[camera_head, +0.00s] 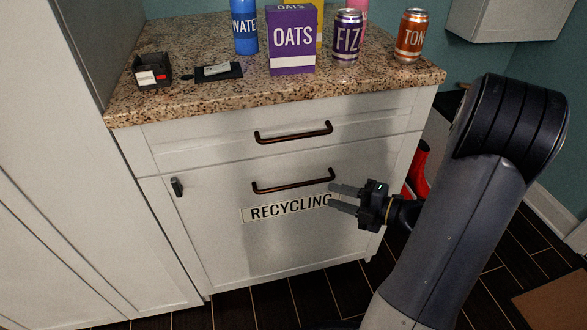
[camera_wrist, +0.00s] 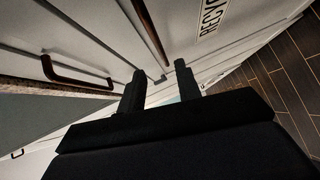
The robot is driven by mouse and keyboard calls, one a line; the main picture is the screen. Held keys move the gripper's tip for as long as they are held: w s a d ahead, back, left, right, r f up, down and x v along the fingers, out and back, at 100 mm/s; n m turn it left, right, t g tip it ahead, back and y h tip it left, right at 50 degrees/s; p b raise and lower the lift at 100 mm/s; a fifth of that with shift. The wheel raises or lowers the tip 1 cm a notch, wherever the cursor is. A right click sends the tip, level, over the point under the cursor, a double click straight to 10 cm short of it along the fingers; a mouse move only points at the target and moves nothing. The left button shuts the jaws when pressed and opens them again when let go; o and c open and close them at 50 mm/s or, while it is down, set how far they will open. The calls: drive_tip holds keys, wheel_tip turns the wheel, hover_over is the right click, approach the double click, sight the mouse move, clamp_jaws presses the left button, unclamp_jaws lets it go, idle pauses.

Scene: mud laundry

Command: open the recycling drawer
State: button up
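The recycling drawer (camera_head: 230,245) is the large white lower front of the cabinet, and it looks shut. Its dark bronze bar handle (camera_head: 293,183) sits above the RECYCLING label (camera_head: 270,212). My gripper (camera_head: 332,195) is open and empty, at the right end of the handle, with its fingers pointing left. In the wrist view, the handle (camera_wrist: 150,28) runs down toward the gap between the fingers (camera_wrist: 160,70), and the label (camera_wrist: 211,17) is at upper right. I cannot tell whether a finger touches the handle.
A shut upper drawer with its own handle (camera_head: 293,133) is above. The granite counter (camera_head: 215,103) holds a bottle, an oats box (camera_head: 292,40), cans and a small black tray. A tall white cabinet (camera_head: 60,150) stands left. Red boots (camera_head: 418,170) stand right of the cabinet. Dark floor is in front.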

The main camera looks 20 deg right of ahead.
sight(303, 185)
drive_tip(key=b+x, duration=0.3)
drive_tip(key=x, duration=0.7)
drive_tip(key=shift+w+a+b, duration=0.2)
drive_tip(key=shift+w+b, duration=0.15)
clamp_jaws()
idle(0.3)
